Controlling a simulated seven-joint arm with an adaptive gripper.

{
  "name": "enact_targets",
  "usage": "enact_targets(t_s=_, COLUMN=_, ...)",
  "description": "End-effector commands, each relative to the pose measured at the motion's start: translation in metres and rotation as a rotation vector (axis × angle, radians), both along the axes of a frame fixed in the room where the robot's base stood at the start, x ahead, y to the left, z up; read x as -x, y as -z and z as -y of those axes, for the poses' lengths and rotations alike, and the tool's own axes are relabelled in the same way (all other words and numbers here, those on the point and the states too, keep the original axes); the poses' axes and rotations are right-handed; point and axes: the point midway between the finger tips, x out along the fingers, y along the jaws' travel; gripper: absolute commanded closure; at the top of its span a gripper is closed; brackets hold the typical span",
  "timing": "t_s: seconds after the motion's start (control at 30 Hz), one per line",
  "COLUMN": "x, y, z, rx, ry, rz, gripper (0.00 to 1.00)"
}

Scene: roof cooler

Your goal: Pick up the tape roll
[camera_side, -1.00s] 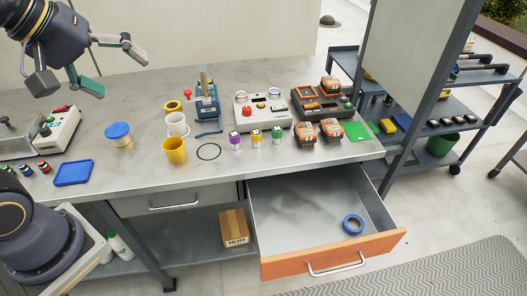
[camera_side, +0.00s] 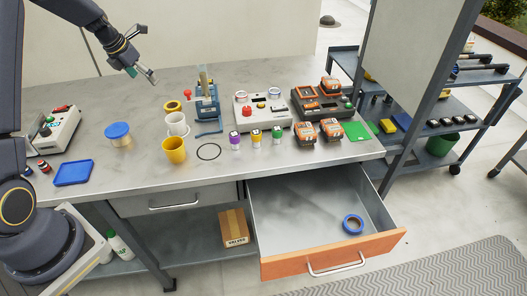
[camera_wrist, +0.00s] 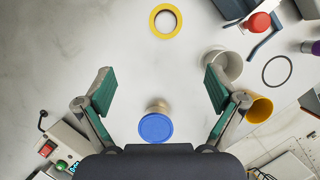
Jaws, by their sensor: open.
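A yellow ring-shaped tape roll (camera_side: 172,106) lies flat on the metal table near its back, left of the blue clamp-like tool. It also shows at the top middle of the wrist view (camera_wrist: 154,21). A blue tape roll (camera_side: 352,217) lies in the open drawer (camera_side: 285,222), out of the wrist view. My gripper (camera_side: 144,76) is open and empty, raised above the table, up and left of the yellow roll in the side view. In the wrist view my gripper's fingers (camera_wrist: 159,80) are wide apart, with the yellow roll beyond them.
A blue-lidded jar (camera_side: 117,130), white cup (camera_side: 177,121), yellow cup (camera_side: 174,150) and blue tool (camera_side: 207,104) with a red knob surround the yellow roll. A black ring (camera_side: 209,151) lies nearby. Several devices (camera_side: 263,112) stand to the right. The table's back left is clear.

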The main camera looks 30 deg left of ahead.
Motion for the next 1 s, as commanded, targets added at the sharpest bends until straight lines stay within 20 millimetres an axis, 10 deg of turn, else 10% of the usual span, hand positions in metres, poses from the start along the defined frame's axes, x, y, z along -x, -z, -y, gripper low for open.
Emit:
enact_targets(t_s=0.3, x=-0.028, y=0.070, z=0.001, rx=0.003, ry=0.003, rz=-0.004, gripper=0.06)
enact_targets(t_s=1.0, x=-0.064, y=0.136, z=0.006, rx=0.000, ry=0.004, rz=0.000, gripper=0.06)
